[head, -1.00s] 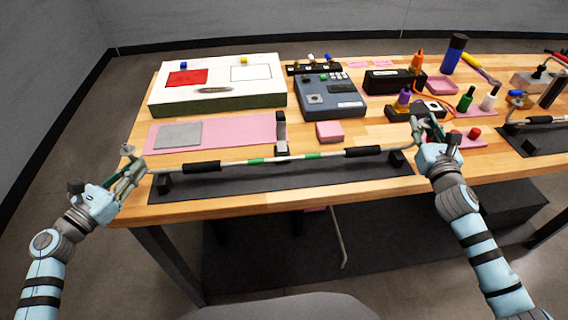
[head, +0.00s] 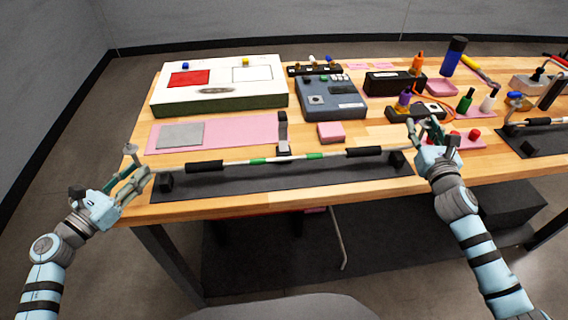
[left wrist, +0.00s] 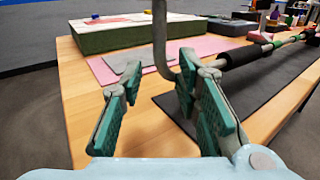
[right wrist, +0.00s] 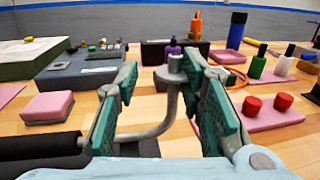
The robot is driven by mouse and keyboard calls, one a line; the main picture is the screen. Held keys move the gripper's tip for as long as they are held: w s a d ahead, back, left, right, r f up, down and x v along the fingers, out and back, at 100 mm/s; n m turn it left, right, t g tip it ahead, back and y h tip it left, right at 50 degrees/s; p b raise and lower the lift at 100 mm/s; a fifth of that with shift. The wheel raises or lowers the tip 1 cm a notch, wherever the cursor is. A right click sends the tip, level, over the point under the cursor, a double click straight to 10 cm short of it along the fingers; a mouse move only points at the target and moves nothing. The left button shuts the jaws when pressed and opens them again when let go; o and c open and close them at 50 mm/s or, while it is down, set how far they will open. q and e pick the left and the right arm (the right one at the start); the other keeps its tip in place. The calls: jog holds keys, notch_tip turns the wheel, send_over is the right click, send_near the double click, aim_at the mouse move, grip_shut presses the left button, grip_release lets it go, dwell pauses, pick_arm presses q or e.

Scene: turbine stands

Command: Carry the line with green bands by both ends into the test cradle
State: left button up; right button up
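The line with green bands (head: 230,163) is a thin grey tube with green bands and black sleeves, running left to right above a long dark base (head: 270,185) with black end blocks. Both its ends bend upward. My left gripper (head: 136,174) is at its left end; in the left wrist view the fingers are apart and the upturned end (left wrist: 160,40) stands just beyond them. My right gripper (head: 418,135) is at the right end; in the right wrist view the upturned end (right wrist: 175,80) shows between the open fingers. I cannot tell which fixture is the test cradle.
A white-topped box (head: 215,95), a pink mat (head: 240,132) and a grey-blue device (head: 332,100) stand behind the line. Another dark base (head: 540,140) stands far right. Bare wood shows along the front edge.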

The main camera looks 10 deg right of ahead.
pick_arm(q)
jog(key=shift+a, duration=0.1)
pick_arm(e)
jog(key=shift+s+d+f, duration=0.1)
jog(key=shift+d+f, duration=0.05)
jog(key=shift+f, duration=0.3)
jog(key=shift+s+d+f, duration=0.1)
jog(key=shift+f, duration=0.35)
pick_arm(q)
jog(key=v, duration=1.1)
jog(key=shift+s+a, duration=0.2)
jog(key=shift+s, duration=0.1)
pick_arm(e)
jog(key=s+a+r, duration=0.1)
jog(key=s+a, duration=0.1)
jog(key=s, duration=0.9)
jog(key=shift+a+r, duration=0.15)
jog(key=shift+a, duration=0.2)
jog(key=shift+s, duration=0.15)
